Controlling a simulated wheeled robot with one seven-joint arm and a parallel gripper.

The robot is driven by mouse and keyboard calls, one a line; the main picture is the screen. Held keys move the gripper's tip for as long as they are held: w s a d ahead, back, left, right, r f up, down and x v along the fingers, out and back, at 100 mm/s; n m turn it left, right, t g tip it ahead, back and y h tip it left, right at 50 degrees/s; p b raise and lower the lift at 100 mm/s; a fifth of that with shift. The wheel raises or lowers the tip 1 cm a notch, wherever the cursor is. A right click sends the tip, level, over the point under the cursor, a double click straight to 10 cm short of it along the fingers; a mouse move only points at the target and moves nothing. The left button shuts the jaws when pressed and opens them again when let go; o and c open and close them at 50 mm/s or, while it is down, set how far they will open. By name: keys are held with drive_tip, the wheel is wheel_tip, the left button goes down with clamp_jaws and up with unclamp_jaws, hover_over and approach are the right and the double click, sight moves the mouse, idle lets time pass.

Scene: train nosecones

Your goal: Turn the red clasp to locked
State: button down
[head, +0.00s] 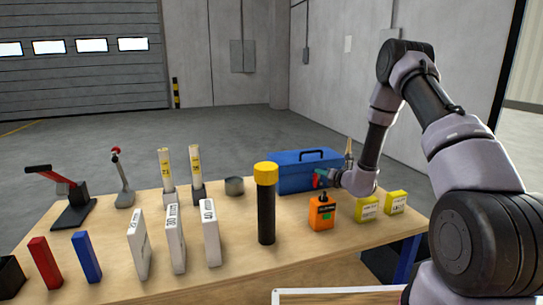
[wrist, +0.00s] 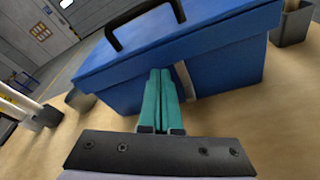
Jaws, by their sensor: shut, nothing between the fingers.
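The blue toolbox (head: 290,178) stands at the back right of the table, its lid down and black handle upright. In the wrist view its front (wrist: 225,82) fills the space ahead of the fingers. My gripper (head: 317,181) is at the toolbox's front; its teal fingers (wrist: 160,72) are shut together and empty. The fingertips are close to the front face just under the lid; I cannot tell if they touch. A grey strip (wrist: 187,82) runs down the front beside them. No red clasp shows clearly; a small red patch is by the fingers in the head view.
An orange bottle (head: 321,213) and yellow boxes (head: 367,209) stand in front of and right of the gripper. A black cylinder with a yellow cap (head: 266,205) stands left of the bottle. A grey round tin (head: 234,187) is left of the toolbox.

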drive_tip(key=shift+f, duration=0.3)
idle(0.5)
drive_tip(key=shift+d+f, duration=0.15)
drive_tip(key=shift+d, duration=0.25)
drive_tip(key=shift+w+d+f, duration=0.35)
drive_tip(key=shift+d+f, duration=0.25)
drive_tip(key=shift+d, duration=0.25)
drive_tip(key=shift+d+f, duration=0.1)
drive_tip(key=shift+f, duration=0.05)
idle(0.5)
drive_tip(key=shift+w+d+r, duration=0.15)
drive_tip(key=shift+d+r, duration=0.1)
drive_tip(key=shift+r, duration=0.05)
drive_tip(key=shift+s+a+f+v, duration=0.1)
drive_tip(key=shift+f+v, duration=0.1)
drive_tip(key=shift+v, duration=0.8)
drive_tip(key=shift+s+a+f+v, duration=0.1)
drive_tip(key=shift+f+v, duration=0.1)
drive_tip(key=shift+v, duration=0.75)
drive_tip(key=shift+s+f+v, duration=0.1)
drive_tip(key=shift+f+v, duration=0.1)
drive_tip(key=shift+v, duration=0.8)
